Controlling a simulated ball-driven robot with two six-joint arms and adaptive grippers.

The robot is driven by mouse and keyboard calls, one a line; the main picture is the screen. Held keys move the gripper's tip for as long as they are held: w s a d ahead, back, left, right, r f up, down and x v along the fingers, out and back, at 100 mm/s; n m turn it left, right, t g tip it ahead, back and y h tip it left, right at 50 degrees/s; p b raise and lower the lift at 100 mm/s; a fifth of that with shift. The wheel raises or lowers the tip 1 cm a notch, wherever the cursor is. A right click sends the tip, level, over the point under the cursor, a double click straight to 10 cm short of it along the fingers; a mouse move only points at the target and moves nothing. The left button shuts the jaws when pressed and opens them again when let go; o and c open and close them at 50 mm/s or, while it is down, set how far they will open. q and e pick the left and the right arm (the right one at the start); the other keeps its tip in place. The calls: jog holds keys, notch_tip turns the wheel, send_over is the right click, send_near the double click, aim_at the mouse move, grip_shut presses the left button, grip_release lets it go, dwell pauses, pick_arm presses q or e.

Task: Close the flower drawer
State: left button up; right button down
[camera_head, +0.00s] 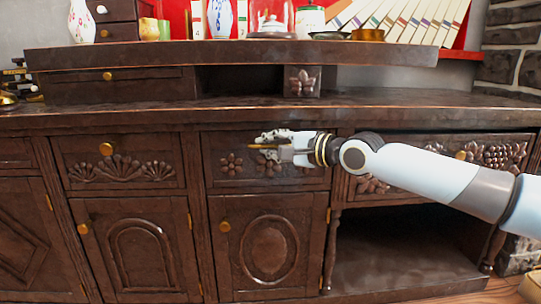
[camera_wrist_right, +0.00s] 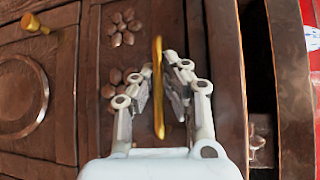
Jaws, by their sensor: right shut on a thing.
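The flower drawer (camera_head: 232,177) is the dark wooden drawer in the middle of the cabinet, with carved flowers on its front. Its front shows in the wrist view with two carved flowers (camera_wrist_right: 122,27) left of the fingers. The gripper hides part of the carving. The drawer front looks about level with the cabinet face in the head view; I cannot tell whether a small gap is left. My left gripper is not in view.
Left is a drawer with a shell carving (camera_head: 122,168); right is a grape-carved drawer (camera_head: 500,155), partly behind my right arm, with a dark gap above it. An oval-panel door (camera_head: 270,250) is below. Vases, a glass dome and books stand on the upper shelf (camera_head: 230,55).

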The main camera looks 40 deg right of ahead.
jog(key=shift+w+d+f, duration=0.1)
jog(key=shift+w+d, duration=0.05)
jog(key=shift+d, duration=0.05)
jog(key=c, duration=1.4)
grip_release()
jog(key=shift+w, duration=0.15)
